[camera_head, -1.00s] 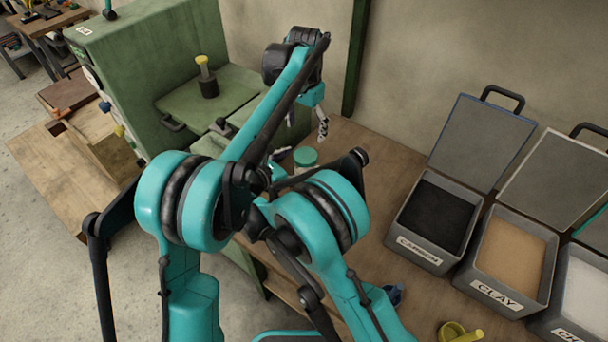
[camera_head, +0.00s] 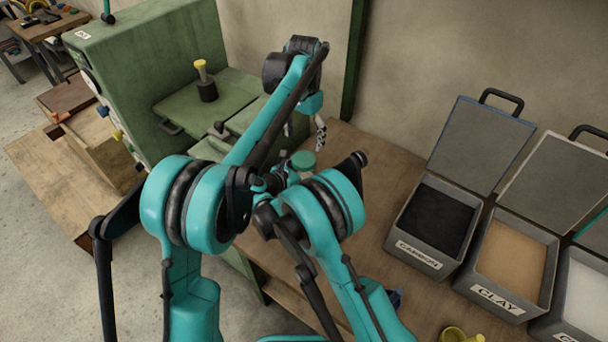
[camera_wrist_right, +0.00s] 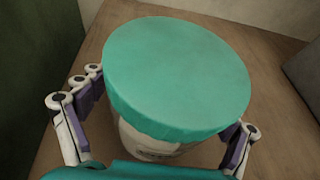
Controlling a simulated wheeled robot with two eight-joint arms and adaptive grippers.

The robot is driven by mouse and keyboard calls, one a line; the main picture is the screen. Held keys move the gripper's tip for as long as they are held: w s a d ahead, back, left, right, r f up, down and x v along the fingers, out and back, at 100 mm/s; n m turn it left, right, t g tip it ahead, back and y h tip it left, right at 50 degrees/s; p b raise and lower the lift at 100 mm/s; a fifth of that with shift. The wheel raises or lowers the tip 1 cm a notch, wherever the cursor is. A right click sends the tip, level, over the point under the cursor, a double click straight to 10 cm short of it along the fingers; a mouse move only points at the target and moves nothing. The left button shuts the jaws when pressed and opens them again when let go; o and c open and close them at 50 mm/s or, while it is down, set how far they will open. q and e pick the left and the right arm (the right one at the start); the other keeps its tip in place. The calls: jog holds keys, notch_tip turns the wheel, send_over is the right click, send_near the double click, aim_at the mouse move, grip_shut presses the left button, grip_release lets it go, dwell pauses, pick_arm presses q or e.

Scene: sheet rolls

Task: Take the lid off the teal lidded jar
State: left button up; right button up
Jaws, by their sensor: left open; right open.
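The jar has a round teal lid (camera_wrist_right: 178,75) and a pale body (camera_wrist_right: 150,145) with dark marking, seen from above in the right wrist view. The lid sits on the jar. My right gripper (camera_wrist_right: 165,115) is open, with its fingers on either side of the lid; whether they touch it I cannot tell. In the head view the lid (camera_head: 303,160) shows on the bench, and my right gripper there is mostly hidden behind my arm links. My left gripper (camera_head: 320,137) is open and empty, just beyond the lid and slightly to its right.
Open grey bins stand to the right, including black carbon (camera_head: 432,217) and tan clay (camera_head: 511,258), with lids raised behind. A green machine (camera_head: 135,75) stands left. A yellow cup (camera_head: 455,334) is at the bench front. The wall is behind; bench between jar and bins is clear.

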aim_at(304, 159)
jog(key=c, duration=1.9)
grip_shut()
pick_arm(q)
jog(key=m, duration=0.6)
jog(key=shift+r, duration=0.15)
jog(key=m, duration=0.7)
jog(key=shift+f, duration=3.9)
